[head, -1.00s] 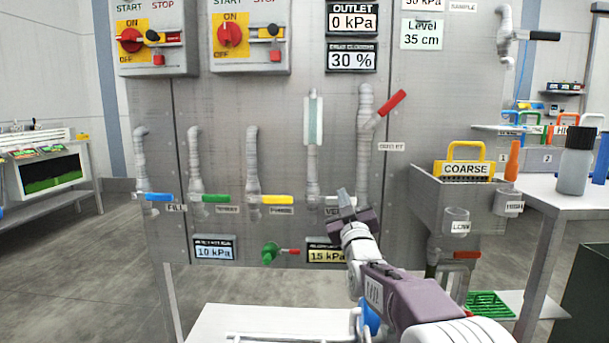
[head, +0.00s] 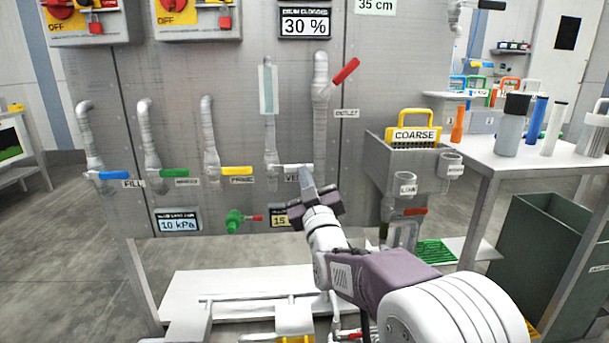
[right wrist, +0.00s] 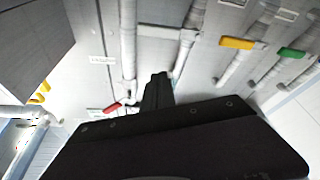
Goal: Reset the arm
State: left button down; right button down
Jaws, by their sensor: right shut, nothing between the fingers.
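My right arm reaches in from the lower right of the head view. Its gripper (head: 308,180) is shut and empty, with its tip in front of the steel panel (head: 225,110) close to the white valve handle (head: 294,168). I cannot tell whether it touches the handle. In the right wrist view the shut fingers (right wrist: 157,88) point at the panel and its pipes, and the white handle (right wrist: 165,33) lies beyond them. My left gripper is not in view.
Blue (head: 108,175), green (head: 182,172) and yellow (head: 236,171) valve handles line the panel at left. A red handle (head: 346,71) is above. A COARSE basket (head: 415,128) sits right, beside a table (head: 485,158) with bottles. A dark green bin (head: 540,250) stands below.

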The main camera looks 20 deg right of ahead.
jog(key=shift+s+a+f, duration=0.1)
jog(key=shift+s+f, duration=0.05)
jog(key=shift+s, duration=0.15)
